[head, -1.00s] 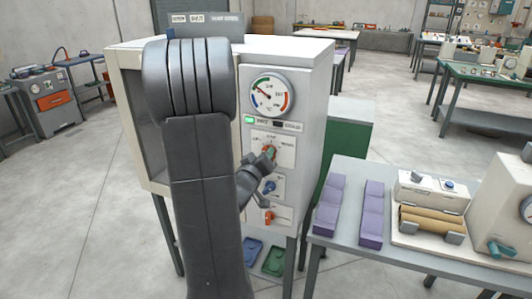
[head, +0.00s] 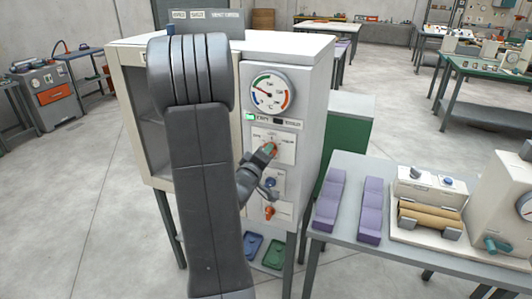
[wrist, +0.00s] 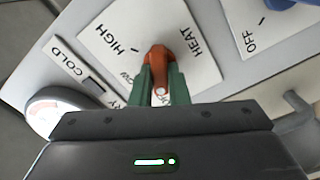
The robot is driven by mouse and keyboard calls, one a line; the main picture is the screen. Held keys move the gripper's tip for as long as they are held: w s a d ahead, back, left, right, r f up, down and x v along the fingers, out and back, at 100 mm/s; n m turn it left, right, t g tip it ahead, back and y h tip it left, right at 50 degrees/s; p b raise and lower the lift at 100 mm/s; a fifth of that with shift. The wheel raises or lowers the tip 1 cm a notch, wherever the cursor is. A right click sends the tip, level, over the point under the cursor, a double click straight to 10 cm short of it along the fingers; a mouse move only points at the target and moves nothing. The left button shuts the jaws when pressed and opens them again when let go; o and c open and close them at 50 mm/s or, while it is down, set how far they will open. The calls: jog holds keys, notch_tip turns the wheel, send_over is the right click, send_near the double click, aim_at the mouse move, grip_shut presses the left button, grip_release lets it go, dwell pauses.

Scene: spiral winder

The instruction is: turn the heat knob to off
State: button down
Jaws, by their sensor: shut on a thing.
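The heat knob (wrist: 160,62) is an orange-red bar on a white plate (wrist: 190,25) marked HEAT, HIGH and LOW. My gripper (wrist: 160,88) has its two green fingers closed on the sides of the knob in the wrist view. The knob's bar runs up and down in that view, between the HIGH and HEAT lettering. Its pointer end and the off mark are hard to make out behind the fingers. In the head view, my gripper (head: 267,154) reaches the knob (head: 274,148) on the front of the white cabinet (head: 318,100).
A gauge (head: 267,92) and a lit green lamp (head: 249,116) sit above the knob. A blue knob (head: 271,182) and an orange knob (head: 269,211) are close below. A table (head: 345,265) with purple blocks (head: 371,205) stands at right.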

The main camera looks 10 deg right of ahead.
jog(key=c, duration=1.4)
grip_release()
jog(key=b+v, duration=0.2)
jog(key=v, duration=1.2)
jog(key=shift+w, duration=0.1)
jog(key=p+x, duration=0.2)
jog(key=x, duration=1.1)
jog(key=shift+w+d, duration=0.3)
